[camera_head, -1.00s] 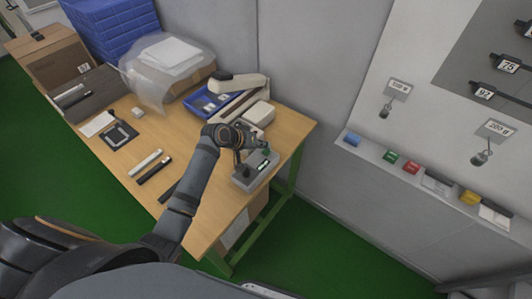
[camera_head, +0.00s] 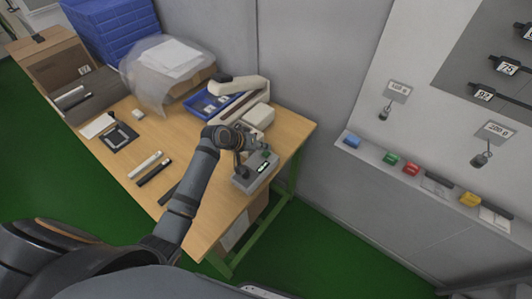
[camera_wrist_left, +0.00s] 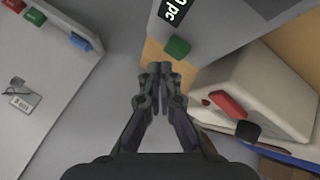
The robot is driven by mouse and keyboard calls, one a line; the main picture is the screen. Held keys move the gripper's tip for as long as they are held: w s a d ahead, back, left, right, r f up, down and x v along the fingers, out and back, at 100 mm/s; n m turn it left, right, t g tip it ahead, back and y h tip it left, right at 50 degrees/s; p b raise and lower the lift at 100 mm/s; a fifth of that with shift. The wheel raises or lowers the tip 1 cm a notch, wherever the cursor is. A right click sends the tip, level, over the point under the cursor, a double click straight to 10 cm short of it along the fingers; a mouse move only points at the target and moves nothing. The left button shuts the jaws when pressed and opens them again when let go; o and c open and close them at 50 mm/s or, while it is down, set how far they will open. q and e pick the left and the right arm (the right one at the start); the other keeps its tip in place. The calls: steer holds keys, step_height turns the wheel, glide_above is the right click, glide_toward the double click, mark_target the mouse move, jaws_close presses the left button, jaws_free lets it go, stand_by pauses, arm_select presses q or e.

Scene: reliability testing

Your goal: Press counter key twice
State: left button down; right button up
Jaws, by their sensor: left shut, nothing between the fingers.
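The counter is a grey box (camera_head: 243,184) with a small lit display (camera_head: 263,167) at the right end of the wooden table. In the left wrist view its grey housing (camera_wrist_left: 215,25) is cut off by the top edge, and its display (camera_wrist_left: 173,9) shows "0 pc", partly cropped. A green key (camera_wrist_left: 178,46) sits at the housing's near edge. My left gripper (camera_wrist_left: 160,68) is shut and empty, with its fingertips just short of the key in the picture. In the head view the left gripper (camera_head: 262,146) is above the counter's far end, partly hidden by my wrist.
A blue tray (camera_head: 207,104) and a clear bag (camera_head: 163,72) lie behind. A wall shelf (camera_head: 415,180) with small coloured blocks is at right.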

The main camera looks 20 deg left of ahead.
mark_target(264, 154)
arm_select(q)
steer(key=shift+f, duration=0.1)
steer(key=shift+f, duration=0.35)
steer(key=shift+f, duration=0.5)
stand_by(0.6)
stand_by(0.4)
steer(key=shift+r+p, duration=0.95)
step_height(264, 154, up, 5)
steer(key=p, duration=0.5)
steer(key=shift+r, duration=0.1)
